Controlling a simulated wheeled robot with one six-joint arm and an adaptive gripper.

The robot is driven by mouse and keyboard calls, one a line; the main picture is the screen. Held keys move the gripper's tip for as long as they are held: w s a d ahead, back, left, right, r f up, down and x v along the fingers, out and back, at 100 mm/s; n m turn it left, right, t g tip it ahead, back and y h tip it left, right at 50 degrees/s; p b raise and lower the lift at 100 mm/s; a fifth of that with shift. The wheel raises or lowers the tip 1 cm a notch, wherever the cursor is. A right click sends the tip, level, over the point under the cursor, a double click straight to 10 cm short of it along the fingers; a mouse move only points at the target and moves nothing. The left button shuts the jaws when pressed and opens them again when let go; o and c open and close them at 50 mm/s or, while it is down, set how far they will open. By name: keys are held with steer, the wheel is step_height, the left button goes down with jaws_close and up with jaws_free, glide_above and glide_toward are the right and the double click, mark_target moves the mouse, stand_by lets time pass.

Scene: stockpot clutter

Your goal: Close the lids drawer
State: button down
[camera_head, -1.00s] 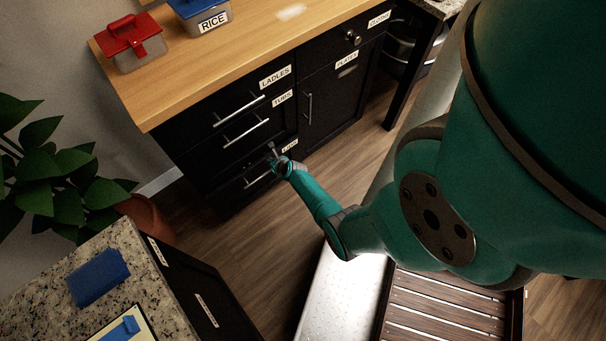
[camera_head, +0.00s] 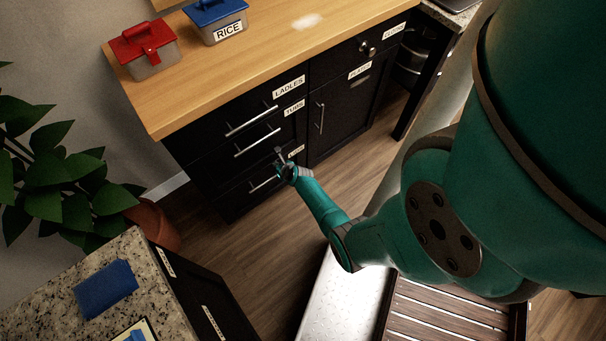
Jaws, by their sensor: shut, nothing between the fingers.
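The lids drawer (camera_head: 240,200) is the bottom black drawer in the left column of the wooden-topped cabinet (camera_head: 190,165). It has a silver bar handle (camera_head: 264,184) and a white label (camera_head: 296,151), partly covered by my gripper. I cannot tell how far it stands out from the cabinet. My gripper (camera_head: 279,152) is shut and empty, in front of the drawer near its upper right part. Whether the fingers touch the drawer front is too small to tell.
The ladles drawer (camera_head: 225,118) and tubs drawer (camera_head: 215,155) above look shut. A potted plant (camera_head: 155,222) stands left. A granite-topped counter (camera_head: 60,295) is at lower left. Bare wood floor (camera_head: 235,245) lies between.

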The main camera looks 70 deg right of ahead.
steer(key=v, duration=1.1)
steer(key=shift+s+a, duration=0.2)
steer(key=shift+s, duration=0.05)
steer(key=shift+a+f, duration=0.1)
steer(key=s+a+r+n+t, duration=0.1)
steer(key=s+a+r+n, duration=0.3)
steer(key=a+n, duration=0.3)
steer(key=s+a+r+n+t, duration=0.1)
steer(key=s+a+r+n, duration=0.25)
steer(key=a+n, duration=0.3)
steer(key=s+a+r+n+t, duration=0.1)
steer(key=s+a+r+n, duration=0.25)
steer(key=a+n, duration=0.35)
steer(key=s+a+r+n+t+y, duration=0.1)
steer(key=s+a+r+n, duration=0.2)
steer(key=r+n, duration=0.4)
steer(key=s+a+r+n+t+y, duration=0.1)
steer(key=s+a+r+n+y, duration=0.1)
steer(key=s+a+r+n, duration=0.2)
steer(key=s+a+r+n+t+y, duration=0.1)
steer(key=s+a+r+n, duration=0.2)
steer(key=r+n, duration=0.7)
step_height(320, 180, up, 7)
steer(key=shift+s+a+f+n+t+y, duration=0.2)
steer(key=shift+a+f+n+t+y, duration=0.05)
steer(key=shift+n+t+y, duration=0.15)
